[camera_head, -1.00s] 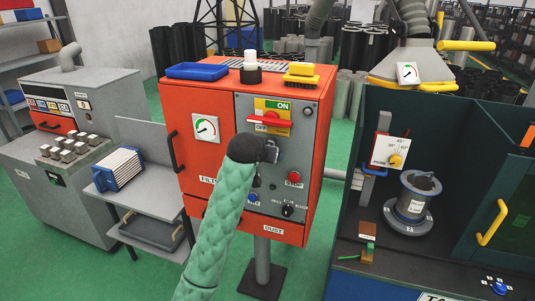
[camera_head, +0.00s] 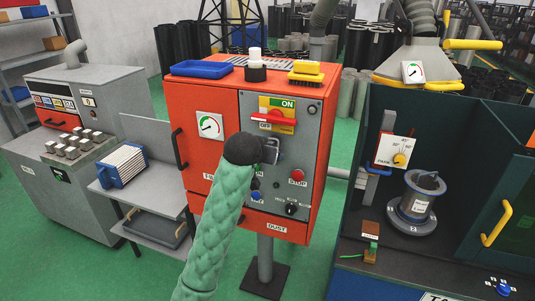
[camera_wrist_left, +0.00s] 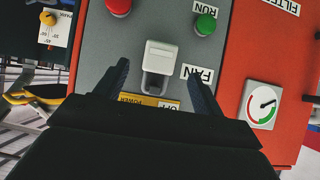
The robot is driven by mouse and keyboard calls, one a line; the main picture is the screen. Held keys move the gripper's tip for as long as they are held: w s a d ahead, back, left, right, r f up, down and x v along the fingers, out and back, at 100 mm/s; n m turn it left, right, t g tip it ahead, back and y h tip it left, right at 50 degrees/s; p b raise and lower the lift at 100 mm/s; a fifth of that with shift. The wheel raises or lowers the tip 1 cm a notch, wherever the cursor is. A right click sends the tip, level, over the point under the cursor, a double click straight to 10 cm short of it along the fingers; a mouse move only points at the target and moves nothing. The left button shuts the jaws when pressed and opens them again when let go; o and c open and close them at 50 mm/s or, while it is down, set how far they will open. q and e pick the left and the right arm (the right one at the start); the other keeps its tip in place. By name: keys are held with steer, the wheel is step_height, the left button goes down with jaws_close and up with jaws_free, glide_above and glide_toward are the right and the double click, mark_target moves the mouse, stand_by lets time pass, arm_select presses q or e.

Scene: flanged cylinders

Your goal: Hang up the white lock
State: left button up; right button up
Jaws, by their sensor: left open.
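The white lock (camera_wrist_left: 160,57) shows in the left wrist view, with a grey shackle (camera_wrist_left: 153,86) that reaches to the yellow power plate (camera_wrist_left: 148,103). It is in front of the grey panel. I cannot tell whether the shackle passes through the plate. My left gripper (camera_wrist_left: 158,76) is open, one finger on each side of the lock with gaps to it. In the head view my left gripper (camera_head: 268,151) is at the panel just below the yellow plate (camera_head: 277,113) with its red switch handle (camera_head: 273,118). The lock is mostly hidden there. My right gripper is not in view.
The orange cabinet (camera_head: 215,170) carries a blue tray (camera_head: 201,69), a white-topped black object (camera_head: 255,66) and a yellow brush (camera_head: 306,73). Panel knobs and a red stop button (camera_head: 297,175) lie close to the gripper. A dark booth (camera_head: 355,130) stands right.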

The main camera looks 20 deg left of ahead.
arm_select(q)
steer(key=shift+v, duration=0.95)
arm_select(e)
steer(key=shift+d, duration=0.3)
arm_select(q)
steer(key=shift+f, duration=0.25)
